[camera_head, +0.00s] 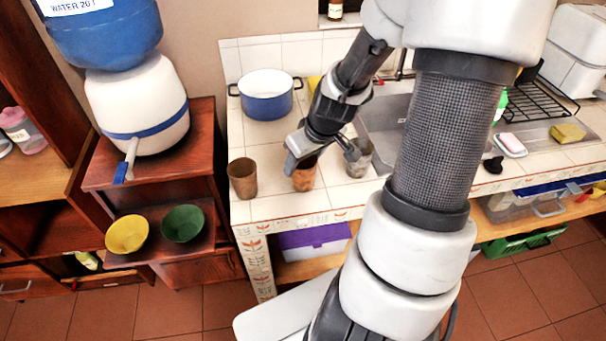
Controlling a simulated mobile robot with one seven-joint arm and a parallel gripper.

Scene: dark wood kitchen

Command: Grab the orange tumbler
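An orange-brown tumbler (304,178) stands upright on the tiled counter near its front edge. My gripper (322,160) is above the counter with its two fingers spread apart. The left finger overlaps the upper part of the orange-brown tumbler in the picture and hides part of its rim. The right finger overlaps a grey tumbler (360,163) standing to the right. I cannot tell whether either finger touches a tumbler. Nothing shows held between the fingers.
A darker brown tumbler (242,180) stands to the left on the counter (290,207). A blue pot (267,105) is behind. The sink (385,125) lies to the right, partly behind my arm. A wooden cabinet (150,170) with a water dispenser (137,100) stands at left.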

